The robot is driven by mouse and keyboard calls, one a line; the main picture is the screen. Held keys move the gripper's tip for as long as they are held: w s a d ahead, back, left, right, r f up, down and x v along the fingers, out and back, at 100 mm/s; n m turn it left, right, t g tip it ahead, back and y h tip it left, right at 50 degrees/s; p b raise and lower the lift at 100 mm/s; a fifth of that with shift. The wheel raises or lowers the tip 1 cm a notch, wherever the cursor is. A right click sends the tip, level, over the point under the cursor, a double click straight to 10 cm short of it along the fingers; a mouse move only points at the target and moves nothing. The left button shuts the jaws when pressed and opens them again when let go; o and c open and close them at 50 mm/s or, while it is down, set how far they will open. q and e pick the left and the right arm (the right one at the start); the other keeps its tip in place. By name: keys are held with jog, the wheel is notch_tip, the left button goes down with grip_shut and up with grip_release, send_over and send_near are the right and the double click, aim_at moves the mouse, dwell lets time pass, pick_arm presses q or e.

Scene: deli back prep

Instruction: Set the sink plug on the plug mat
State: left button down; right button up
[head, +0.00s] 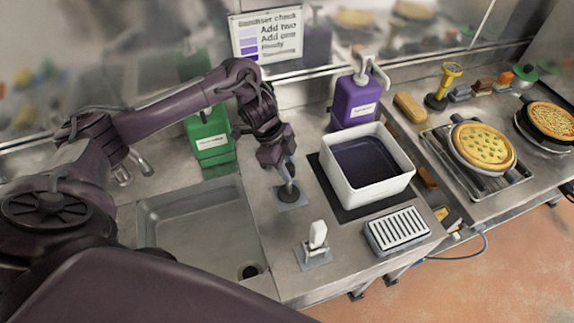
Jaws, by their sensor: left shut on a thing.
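My left gripper (288,180) points down at the counter to the right of the sink and is shut on the sink plug (289,194), a small dark round disc. The plug is at a thin grey square mat (302,205), which looks like the plug mat, and lies within its outline in the picture. I cannot tell for certain whether the plug rests on the mat or hangs just above it. The fingers hide the top of the plug. My right gripper is not in view.
The sink basin (190,222) has its drain hole (248,271) open. Right of the gripper stands a white tub (400,182) of dark liquid. A white upright item (318,234) and a slotted tray (398,231) stand in front. Green (209,140) and purple (357,100) bottles stand behind.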

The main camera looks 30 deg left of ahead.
pick_arm(q)
jog(key=c, duration=1.1)
grip_release()
jog(key=shift+o, duration=0.2)
jog(key=shift+r, duration=0.1)
jog(key=p+v, duration=0.3)
jog(key=v, duration=0.4)
jog(key=shift+r, duration=0.4)
jog(key=shift+a, duration=0.1)
dwell(0.5)
